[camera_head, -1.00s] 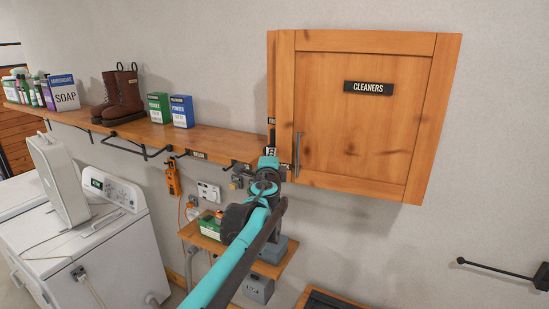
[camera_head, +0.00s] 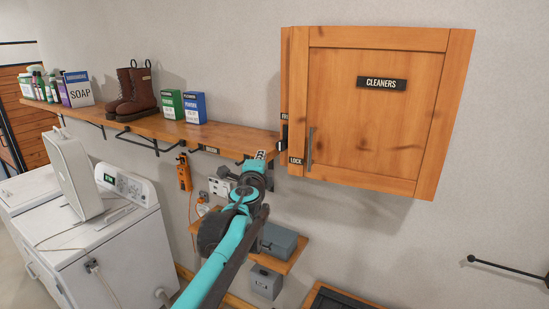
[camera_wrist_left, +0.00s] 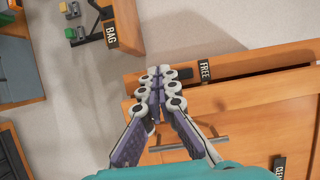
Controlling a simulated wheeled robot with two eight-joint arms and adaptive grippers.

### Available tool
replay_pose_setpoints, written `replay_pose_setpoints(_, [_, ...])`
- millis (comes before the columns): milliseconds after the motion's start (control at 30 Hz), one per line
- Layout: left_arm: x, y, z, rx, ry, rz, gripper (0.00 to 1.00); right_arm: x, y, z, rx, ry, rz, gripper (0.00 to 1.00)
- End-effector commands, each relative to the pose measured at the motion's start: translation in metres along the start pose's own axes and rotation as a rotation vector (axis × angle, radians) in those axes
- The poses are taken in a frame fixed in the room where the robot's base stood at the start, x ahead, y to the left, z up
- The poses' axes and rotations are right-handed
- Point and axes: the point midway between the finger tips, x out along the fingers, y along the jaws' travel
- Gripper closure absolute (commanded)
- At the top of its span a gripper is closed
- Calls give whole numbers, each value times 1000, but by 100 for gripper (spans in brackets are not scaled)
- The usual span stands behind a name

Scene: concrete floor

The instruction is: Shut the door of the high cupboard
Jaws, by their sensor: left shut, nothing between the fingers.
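The high cupboard has a wooden door (camera_head: 375,125) with a CLEANERS sign (camera_head: 382,83) and a vertical bar handle (camera_head: 310,148) near its left edge. The door faces me and looks nearly flush. In the left wrist view a narrow dark gap (camera_wrist_left: 262,72) shows along the door's edge, beside the FREE label (camera_wrist_left: 205,71). The handle (camera_wrist_left: 190,144) also shows there, partly behind the fingers. My left gripper (camera_head: 260,157) is left of the cupboard's lower left corner, apart from the handle. Its fingers (camera_wrist_left: 160,79) are together and empty. My right gripper is out of view.
A wall shelf (camera_head: 228,137) with boots (camera_head: 133,90) and boxes runs left from the cupboard, close to my left gripper. A washing machine (camera_head: 120,250) stands below left. A small lower shelf (camera_head: 285,262) holds a grey box. The wall right of the cupboard is mostly clear.

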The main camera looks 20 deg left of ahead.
Motion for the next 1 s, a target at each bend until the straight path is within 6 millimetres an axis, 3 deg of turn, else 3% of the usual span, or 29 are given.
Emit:
replay_pose_setpoints(100, [-10,1,20,0,-4,0,100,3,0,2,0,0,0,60])
replay_pose_setpoints(300, [-18,2,31,0,11,0,100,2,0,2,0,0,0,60])
replay_pose_setpoints(700, [-70,60,-33,0,309,0,100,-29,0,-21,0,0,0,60])
replay_pose_setpoints(867, [-58,63,-40,0,320,0,100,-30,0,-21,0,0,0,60])
replay_pose_setpoints(1000, [-32,62,-48,0,318,0,100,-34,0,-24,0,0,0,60])
